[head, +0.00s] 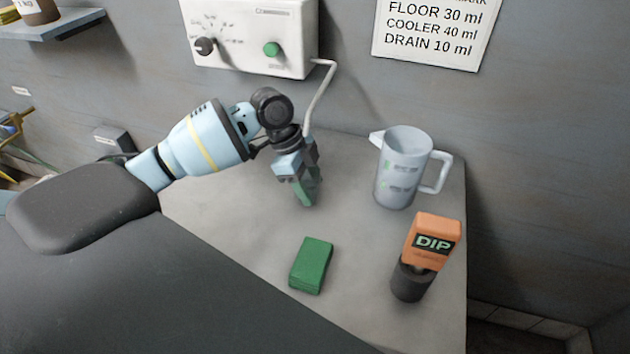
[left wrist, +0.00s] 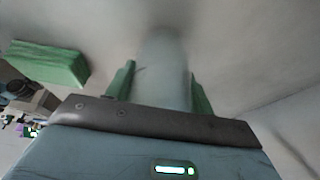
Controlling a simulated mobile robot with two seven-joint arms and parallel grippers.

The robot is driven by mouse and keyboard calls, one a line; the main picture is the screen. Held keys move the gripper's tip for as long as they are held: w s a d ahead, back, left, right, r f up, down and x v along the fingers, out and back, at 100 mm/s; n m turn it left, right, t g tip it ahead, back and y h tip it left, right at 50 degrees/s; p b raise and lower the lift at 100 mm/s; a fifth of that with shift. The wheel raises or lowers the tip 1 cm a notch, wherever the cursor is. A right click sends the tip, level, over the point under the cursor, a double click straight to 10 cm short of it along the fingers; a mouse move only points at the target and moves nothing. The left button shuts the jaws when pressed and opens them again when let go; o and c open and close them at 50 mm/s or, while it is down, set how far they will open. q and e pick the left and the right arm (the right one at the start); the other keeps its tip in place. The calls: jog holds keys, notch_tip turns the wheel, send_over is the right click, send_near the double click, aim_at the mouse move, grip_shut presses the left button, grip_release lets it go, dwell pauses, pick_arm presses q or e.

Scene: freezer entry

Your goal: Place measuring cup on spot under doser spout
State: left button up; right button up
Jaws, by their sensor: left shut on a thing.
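My left gripper (head: 306,192) has green fingers and points down at the grey counter, just below the doser's spout (head: 309,124). In the left wrist view its fingers (left wrist: 160,88) are shut on a pale, smooth, rounded body, which I take as the measuring cup (left wrist: 162,75). In the head view the gripper hides this cup. I cannot tell whether its base touches the counter. The spot under the spout is also hidden. The white doser box (head: 250,38), with a dark knob and green button, hangs on the wall above. My right gripper is not in view.
A pale jug (head: 400,170) with a handle stands right of the gripper. An orange DIP block (head: 431,240) sits in a dark holder (head: 410,283) near the counter's right edge. A green block (head: 311,265) lies in front. The counter (head: 235,205) is bare left of the gripper.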

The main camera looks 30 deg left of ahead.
pick_arm(q)
jog(key=shift+a, duration=0.15)
jog(key=shift+w+a+f, duration=0.15)
jog(key=shift+w, duration=0.1)
jog(key=o, duration=0.6)
jog(key=shift+w+f, duration=0.15)
jog(key=shift+o, duration=2.1)
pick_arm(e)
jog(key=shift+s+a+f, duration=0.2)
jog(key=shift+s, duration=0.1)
